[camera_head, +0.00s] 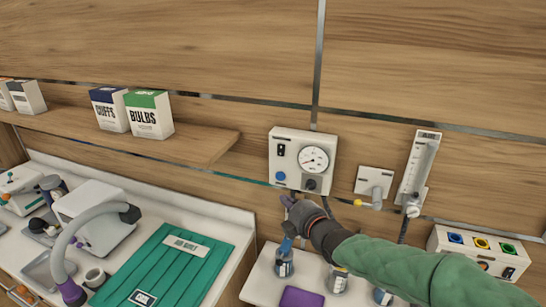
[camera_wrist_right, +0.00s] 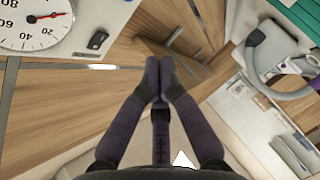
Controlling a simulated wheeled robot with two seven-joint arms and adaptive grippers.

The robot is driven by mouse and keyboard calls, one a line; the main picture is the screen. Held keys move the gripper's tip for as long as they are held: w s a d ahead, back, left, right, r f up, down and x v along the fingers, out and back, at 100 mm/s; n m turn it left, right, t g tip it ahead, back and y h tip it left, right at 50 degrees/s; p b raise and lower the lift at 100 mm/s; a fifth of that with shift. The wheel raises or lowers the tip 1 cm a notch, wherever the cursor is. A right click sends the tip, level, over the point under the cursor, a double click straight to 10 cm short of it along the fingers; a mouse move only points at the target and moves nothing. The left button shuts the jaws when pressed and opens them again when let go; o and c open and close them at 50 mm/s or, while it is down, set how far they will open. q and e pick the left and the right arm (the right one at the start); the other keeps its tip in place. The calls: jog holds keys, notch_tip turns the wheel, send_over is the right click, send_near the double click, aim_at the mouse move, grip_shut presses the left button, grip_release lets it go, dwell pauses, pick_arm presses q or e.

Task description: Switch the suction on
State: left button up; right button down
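The suction unit (camera_head: 303,143) is a white wall box with a round gauge (camera_head: 314,159), a small black switch (camera_head: 281,150), a blue button and a dark knob (camera_head: 311,184). Which way the switch is set I cannot tell. In the right wrist view the switch (camera_wrist_right: 97,40) and part of the gauge (camera_wrist_right: 35,22) show at upper left. My right gripper (camera_head: 287,201) is just below the unit's lower left corner, apart from the switch. In the wrist view its fingertips (camera_wrist_right: 159,75) are together with nothing between them. My left gripper is not in view.
A flowmeter (camera_head: 418,165) and a small wall outlet (camera_head: 375,183) are right of the unit. Bottles (camera_head: 284,262) and a purple item (camera_head: 302,298) sit on the ledge below.

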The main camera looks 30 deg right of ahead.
notch_tip(320, 180, up, 7)
jog(key=d+n+t, duration=0.1)
jog(key=n, duration=0.1)
jog(key=shift+s+f, duration=0.2)
jog(key=shift+s, duration=0.1)
jog(key=shift+w+d, duration=0.1)
jog(key=p, duration=0.1)
send_near(281, 150)
jog(key=w+a+f, duration=0.2)
jog(key=w+a, duration=0.1)
jog(key=a, duration=0.2)
jog(key=shift+w+d+f+p, duration=0.15)
jog(key=shift+w+d+f, duration=0.1)
jog(key=shift+w+d, duration=0.65)
jog(key=shift+w+d+f+p, duration=0.15)
jog(key=shift+w+d+f, duration=0.05)
jog(key=shift+w+d, duration=0.7)
jog(key=shift+w+a, duration=0.1)
